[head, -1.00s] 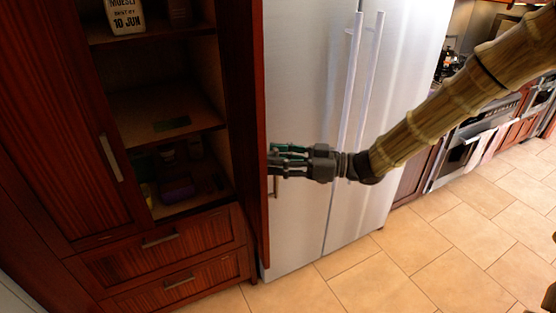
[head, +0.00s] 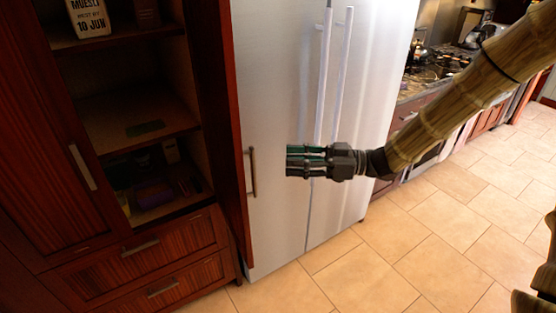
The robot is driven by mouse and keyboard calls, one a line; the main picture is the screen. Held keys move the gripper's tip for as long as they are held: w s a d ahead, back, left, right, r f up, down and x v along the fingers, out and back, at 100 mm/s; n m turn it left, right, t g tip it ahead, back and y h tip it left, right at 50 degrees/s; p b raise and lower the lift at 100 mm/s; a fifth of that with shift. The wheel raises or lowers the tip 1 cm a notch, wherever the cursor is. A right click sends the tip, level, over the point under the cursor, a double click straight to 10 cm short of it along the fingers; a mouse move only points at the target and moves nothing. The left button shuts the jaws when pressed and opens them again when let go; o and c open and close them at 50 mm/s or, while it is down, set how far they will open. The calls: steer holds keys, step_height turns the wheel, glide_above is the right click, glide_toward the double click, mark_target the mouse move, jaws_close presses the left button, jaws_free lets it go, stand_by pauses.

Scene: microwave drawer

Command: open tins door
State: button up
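A tall dark-red wooden cupboard has an open compartment. Its right door (head: 234,150) stands swung out, seen nearly edge-on in front of the fridge. The door's metal handle (head: 252,172) is upright on its outer, right-hand face. My gripper (head: 289,161) is right of the handle, apart from it in the picture, with its fingers pointing left. The fingers look spread, with nothing held between them. The left door (head: 50,130) is shut, with its own handle (head: 83,167).
A shelf (head: 135,128) and small, dim items show inside the cupboard; a muesli box (head: 88,18) stands higher up. Two drawers (head: 145,245) below are shut. A silver fridge (head: 275,90) stands behind my gripper. The tiled floor (head: 400,260) at right is clear.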

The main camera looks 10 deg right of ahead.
steer(key=shift+v, duration=1)
step_height(320, 180, down, 16)
steer(key=a+m+t+h, duration=0.3)
steer(key=m+t+h, duration=0.15)
steer(key=m, duration=0.25)
steer(key=s+d+f+m+g+h, duration=0.1)
steer(key=s+f+m+h, duration=0.15)
steer(key=f, duration=0.45)
steer(key=s+f+m+g+h, duration=0.1)
steer(key=s+f+m+h, duration=0.15)
steer(key=f, duration=0.55)
steer(key=s+d+f+m+g+h, duration=0.1)
steer(key=s+d+f+g+h, duration=0.1)
steer(key=s+f, duration=0.3)
steer(key=s+d+f+m+g+h, duration=0.1)
steer(key=s+f, duration=0.4)
steer(key=s, duration=0.9)
steer(key=s+d+f+m+g+h, duration=0.1)
steer(key=s+d+f+g+h, duration=0.2)
steer(key=s, duration=0.7)
step_height(320, 180, down, 3)
steer(key=shift+s+d+r+m+g+h, duration=0.25)
steer(key=shift+m+g+h, duration=0.2)
steer(key=shift+h, duration=0.5)
